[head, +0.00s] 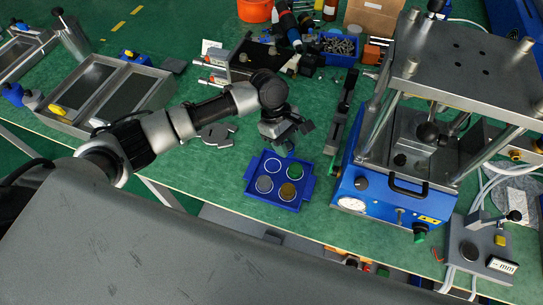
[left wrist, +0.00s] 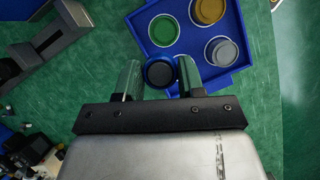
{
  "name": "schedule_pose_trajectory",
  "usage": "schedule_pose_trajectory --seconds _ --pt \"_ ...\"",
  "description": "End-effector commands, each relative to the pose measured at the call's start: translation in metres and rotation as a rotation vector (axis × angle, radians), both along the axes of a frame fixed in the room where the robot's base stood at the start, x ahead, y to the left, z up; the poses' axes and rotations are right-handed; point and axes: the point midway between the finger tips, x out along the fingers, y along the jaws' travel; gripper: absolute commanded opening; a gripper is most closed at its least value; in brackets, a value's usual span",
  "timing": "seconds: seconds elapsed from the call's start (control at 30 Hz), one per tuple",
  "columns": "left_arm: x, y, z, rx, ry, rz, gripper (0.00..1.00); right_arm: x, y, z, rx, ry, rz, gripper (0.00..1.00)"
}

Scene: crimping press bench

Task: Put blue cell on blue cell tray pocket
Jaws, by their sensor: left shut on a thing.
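The blue cell (left wrist: 160,72) is a dark blue round piece between the two fingers of my left gripper (left wrist: 160,76). In the head view my left gripper (head: 294,138) is just beyond the far edge of the tray, and the cell cannot be made out there. The blue tray (head: 308,188) holds a green cell (head: 295,171), a grey cell (head: 264,184) and a brown-gold cell (head: 288,191). Its far-left pocket (head: 272,165), ringed in white, is empty. In the left wrist view that pocket is mostly hidden behind the finger and cell. My right gripper is out of view.
The blue-based press (head: 390,195) stands right of the tray, with a long dark tool (head: 343,110) between. A grey fixture block (head: 245,62) and a blue bin of screws (head: 338,47) stand behind.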

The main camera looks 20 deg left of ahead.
Motion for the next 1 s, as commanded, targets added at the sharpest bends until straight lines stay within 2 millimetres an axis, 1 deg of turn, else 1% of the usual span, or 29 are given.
schedule_pose_trajectory --seconds 0.03,0.1,0.2,0.27,0.37,0.5,0.6,0.97,1.0 --pt "-0.006 0.011 -0.005 0.003 0.002 0.002 0.13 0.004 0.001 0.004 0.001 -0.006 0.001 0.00" --pt "-0.011 0.021 -0.013 0.002 0.000 0.001 0.13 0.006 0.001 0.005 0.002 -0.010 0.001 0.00" --pt "-0.016 0.030 -0.020 0.000 0.001 0.000 0.13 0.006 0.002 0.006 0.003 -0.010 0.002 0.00" --pt "-0.018 0.033 -0.022 -0.002 -0.001 -0.001 0.13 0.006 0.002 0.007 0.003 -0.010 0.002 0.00" --pt "-0.019 0.035 -0.030 -0.001 0.001 -0.001 0.13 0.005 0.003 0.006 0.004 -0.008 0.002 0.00" --pt "-0.019 0.034 -0.052 -0.001 0.001 0.000 0.13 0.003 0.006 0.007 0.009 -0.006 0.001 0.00" --pt "-0.019 0.035 -0.062 -0.001 0.000 -0.001 0.13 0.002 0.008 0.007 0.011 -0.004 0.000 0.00" --pt "-0.019 0.034 -0.065 -0.001 0.000 -0.002 0.13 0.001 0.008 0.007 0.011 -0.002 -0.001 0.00" --pt "-0.019 0.034 -0.066 -0.001 0.000 -0.002 0.43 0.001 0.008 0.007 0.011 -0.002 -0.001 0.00"
